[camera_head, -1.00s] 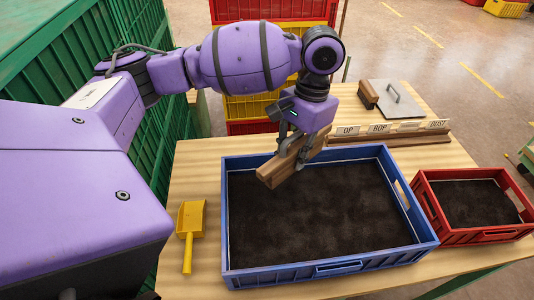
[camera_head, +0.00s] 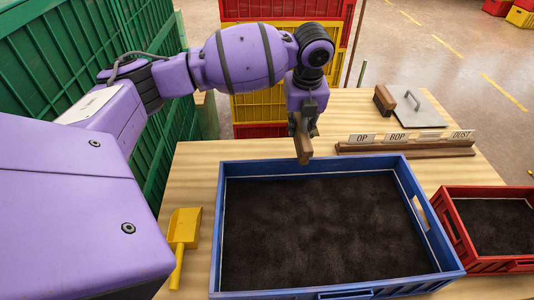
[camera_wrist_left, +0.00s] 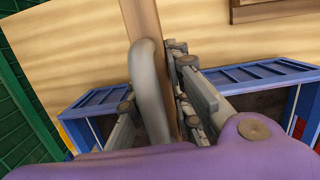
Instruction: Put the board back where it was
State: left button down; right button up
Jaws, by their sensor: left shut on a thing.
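The wooden board (camera_head: 304,146) is a narrow brown plank. My left gripper (camera_head: 301,122) is shut on it and holds it by the far rim of the blue crate (camera_head: 300,166). The board's near end hangs at or just over that rim; I cannot tell if they touch. In the left wrist view the board (camera_wrist_left: 143,20) runs up from between the fingers (camera_wrist_left: 166,105), over the wooden table top (camera_wrist_left: 75,45). A grey curved part lies along it. My right gripper is not in view.
The blue crate holds dark soil. A red crate (camera_head: 487,267) with dark fill stands at right. A wooden label rack (camera_head: 405,150), a brush (camera_head: 384,99) and a grey trowel (camera_head: 418,107) lie at back right. A yellow scoop (camera_head: 184,228) lies at left. Table behind the blue crate is partly clear.

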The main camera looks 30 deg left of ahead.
pick_arm(q)
jog(key=w+a+m, duration=0.1)
jog(key=m, duration=0.1)
jog(key=w+a+m, duration=0.1)
jog(key=m, duration=0.1)
jog(key=w+a+f+m+b, duration=0.1)
jog(key=m, duration=0.1)
jog(key=shift+w+h, duration=0.2)
jog(key=shift+h, duration=0.2)
jog(key=f+m, duration=0.1)
jog(key=f, duration=0.3)
jog(key=a+f+m, duration=0.1)
jog(key=f, duration=0.4)
jog(key=f+m, duration=0.1)
jog(key=f, duration=0.4)
jog(key=shift+s+a+f+b, duration=0.1)
jog(key=shift+a+b, duration=0.25)
jog(key=shift+a, duration=0.05)
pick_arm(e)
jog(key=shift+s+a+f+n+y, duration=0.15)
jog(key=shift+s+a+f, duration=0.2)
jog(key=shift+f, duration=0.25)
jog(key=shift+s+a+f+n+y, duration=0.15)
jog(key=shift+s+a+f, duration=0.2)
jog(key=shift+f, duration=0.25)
pick_arm(q)
jog(key=shift+f, duration=0.15)
jog(key=c, duration=2)
grip_release()
jog(key=o, duration=0.4)
